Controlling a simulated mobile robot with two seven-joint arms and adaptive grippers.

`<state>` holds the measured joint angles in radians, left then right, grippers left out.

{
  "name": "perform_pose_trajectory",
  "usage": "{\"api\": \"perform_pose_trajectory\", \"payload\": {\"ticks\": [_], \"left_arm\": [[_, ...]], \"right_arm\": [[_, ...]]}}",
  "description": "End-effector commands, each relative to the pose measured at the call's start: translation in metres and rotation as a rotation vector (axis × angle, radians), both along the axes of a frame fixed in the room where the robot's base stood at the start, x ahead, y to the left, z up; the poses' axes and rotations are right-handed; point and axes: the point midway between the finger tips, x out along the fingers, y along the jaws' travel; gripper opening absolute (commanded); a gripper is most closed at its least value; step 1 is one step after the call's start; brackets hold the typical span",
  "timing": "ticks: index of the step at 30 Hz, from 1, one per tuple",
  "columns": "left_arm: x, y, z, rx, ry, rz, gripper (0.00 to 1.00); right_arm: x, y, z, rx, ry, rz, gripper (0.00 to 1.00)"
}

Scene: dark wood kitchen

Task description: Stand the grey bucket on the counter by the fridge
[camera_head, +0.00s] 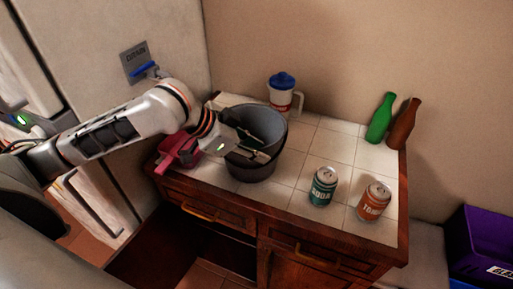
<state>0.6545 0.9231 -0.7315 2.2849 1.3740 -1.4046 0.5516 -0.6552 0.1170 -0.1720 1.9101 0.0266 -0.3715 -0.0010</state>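The grey bucket (262,168) stands upright on the white tiled counter (292,166), towards its left end near the fridge (95,45). Its open top faces up. My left gripper (263,148) is at the bucket's left side, overlapping its rim and inside in the picture. Its fingers look spread apart, with nothing clearly gripped between them. Whether they touch the bucket I cannot tell. My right gripper is not in view.
A red object (178,150) lies left of the bucket, partly behind my arm. A blue-lidded jug (281,95) stands behind. A green can (323,187), orange can (373,201), green bottle (381,119) and brown bottle (404,124) stand right. A purple bin (478,245) is beyond the counter.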

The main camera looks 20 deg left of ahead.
Motion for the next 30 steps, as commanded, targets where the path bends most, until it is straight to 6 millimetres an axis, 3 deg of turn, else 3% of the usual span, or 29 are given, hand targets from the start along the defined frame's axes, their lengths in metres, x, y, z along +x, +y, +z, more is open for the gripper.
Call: {"api": "perform_pose_trajectory", "payload": {"ticks": [11, 30], "left_arm": [[-0.001, 0.003, 0.006, 0.003, -0.003, 0.001, 0.24], [-0.053, 0.054, 0.082, 0.003, -0.002, 0.002, 0.24]], "right_arm": [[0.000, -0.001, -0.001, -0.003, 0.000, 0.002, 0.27], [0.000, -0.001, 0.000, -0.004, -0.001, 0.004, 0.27]]}}
